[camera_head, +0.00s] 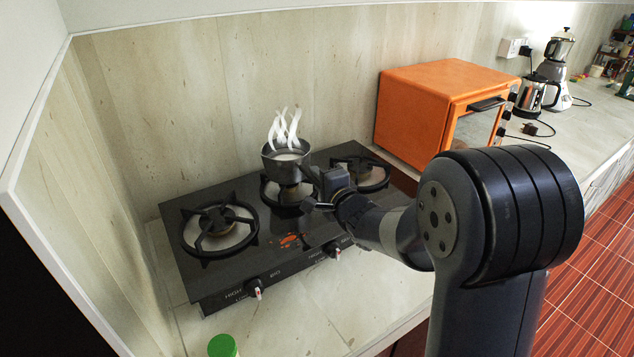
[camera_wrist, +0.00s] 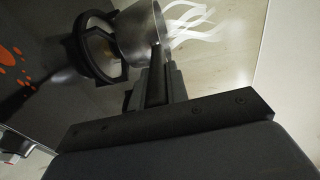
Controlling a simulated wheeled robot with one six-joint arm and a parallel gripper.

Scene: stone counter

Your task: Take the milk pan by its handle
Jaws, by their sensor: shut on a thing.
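The milk pan (camera_head: 284,160) is a small grey metal pan with pale contents and white steam rising from it. It is at the middle burner of the black gas stove. I cannot tell whether its base touches the burner support. My gripper (camera_head: 322,186) is at the pan's right front side, shut on the pan's handle, which is mostly hidden by the fingers. In the wrist view the pan (camera_wrist: 140,35) is at the top, and the gripper fingers (camera_wrist: 160,82) close around the handle just below it.
The stove (camera_head: 300,238) has free burners left (camera_head: 217,229) and right (camera_head: 367,173). An orange oven (camera_head: 440,105) stands close on the right. A kettle (camera_head: 533,95) and a blender (camera_head: 558,70) are farther back. A green-capped item (camera_head: 222,346) is at the front edge. A wall rises behind.

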